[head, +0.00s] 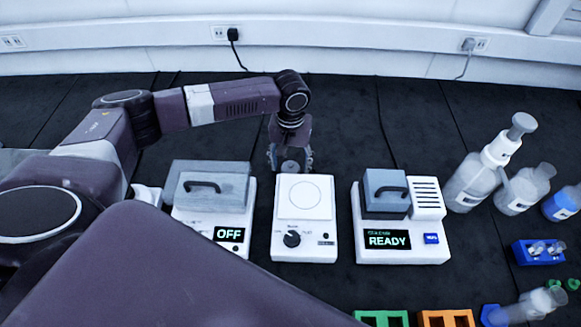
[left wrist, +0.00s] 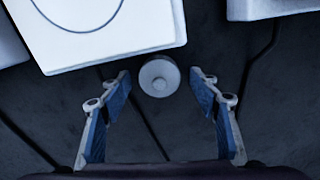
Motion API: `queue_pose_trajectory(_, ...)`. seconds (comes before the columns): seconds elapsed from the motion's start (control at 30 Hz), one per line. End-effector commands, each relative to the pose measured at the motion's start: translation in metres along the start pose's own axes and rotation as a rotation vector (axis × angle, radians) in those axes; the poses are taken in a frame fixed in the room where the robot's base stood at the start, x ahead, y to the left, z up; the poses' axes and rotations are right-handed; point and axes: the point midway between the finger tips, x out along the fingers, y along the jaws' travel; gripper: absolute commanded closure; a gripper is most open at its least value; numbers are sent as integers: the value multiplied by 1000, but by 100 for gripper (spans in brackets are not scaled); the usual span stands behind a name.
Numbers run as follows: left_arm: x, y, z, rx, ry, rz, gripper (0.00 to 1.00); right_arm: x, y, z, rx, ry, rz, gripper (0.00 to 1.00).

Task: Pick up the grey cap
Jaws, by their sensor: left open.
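My right gripper is not in view.
The white stirrer (head: 305,225) stands right in front of the cap. A device reading OFF (head: 195,222) is left of it, and one reading READY (head: 425,255) is right. Bottles (head: 470,185) and a blue rack (head: 525,257) stand further right. Dark bench behind is clear.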

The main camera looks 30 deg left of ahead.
Motion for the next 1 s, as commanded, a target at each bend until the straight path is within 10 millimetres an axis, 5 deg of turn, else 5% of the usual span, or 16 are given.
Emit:
queue_pose_trajectory(0.07, 0, 0, 0, 0, 0, 0, 45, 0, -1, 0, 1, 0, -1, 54)
queue_pose_trajectory(0.37, 0, 0, 0, 0, 0, 0, 78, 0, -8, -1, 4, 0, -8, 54)
queue_pose_trajectory(0.77, -6, 0, 0, 0, 1, 0, 79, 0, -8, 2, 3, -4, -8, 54)
queue_pose_trajectory(1.0, -40, 1, -1, 0, 4, 2, 79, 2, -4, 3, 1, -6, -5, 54)
